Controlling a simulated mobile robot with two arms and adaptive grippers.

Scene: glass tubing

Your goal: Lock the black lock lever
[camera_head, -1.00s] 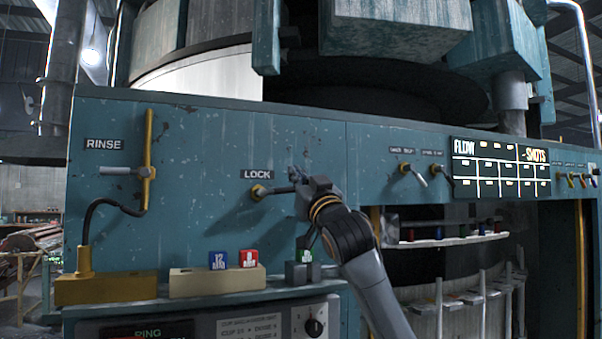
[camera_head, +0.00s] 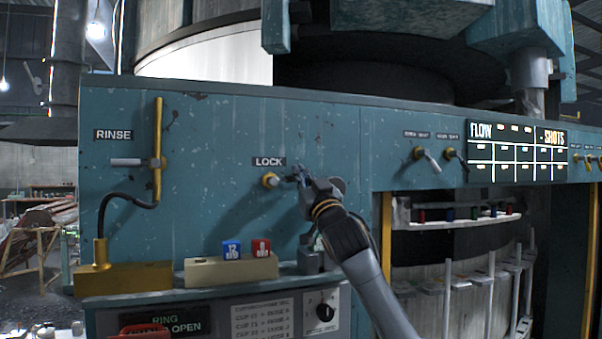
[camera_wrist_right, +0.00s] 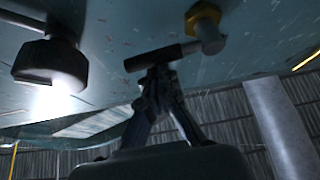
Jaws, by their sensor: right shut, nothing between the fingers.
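The black lock lever (camera_wrist_right: 162,56) shows in the right wrist view as a short dark bar, joined to a grey metal hub (camera_wrist_right: 211,35) with a brass nut (camera_wrist_right: 203,15). In the head view the brass pivot (camera_head: 270,181) sits just under the LOCK label (camera_head: 269,162); the lever is hard to make out there. My right gripper (camera_head: 301,176) is just right of the pivot, close to the panel. In the right wrist view its shut fingertips (camera_wrist_right: 160,76) are right at the lever, but not around it; I cannot tell whether they touch. My left gripper is not in view.
The teal panel (camera_head: 225,125) carries a RINSE lever (camera_head: 128,162) at left and small levers (camera_head: 430,158) at right. Below are a beige block (camera_head: 205,271), a blue cube (camera_head: 231,249) and a red cube (camera_head: 261,247). A dark cylinder (camera_wrist_right: 50,62) with a light shows in the wrist view.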

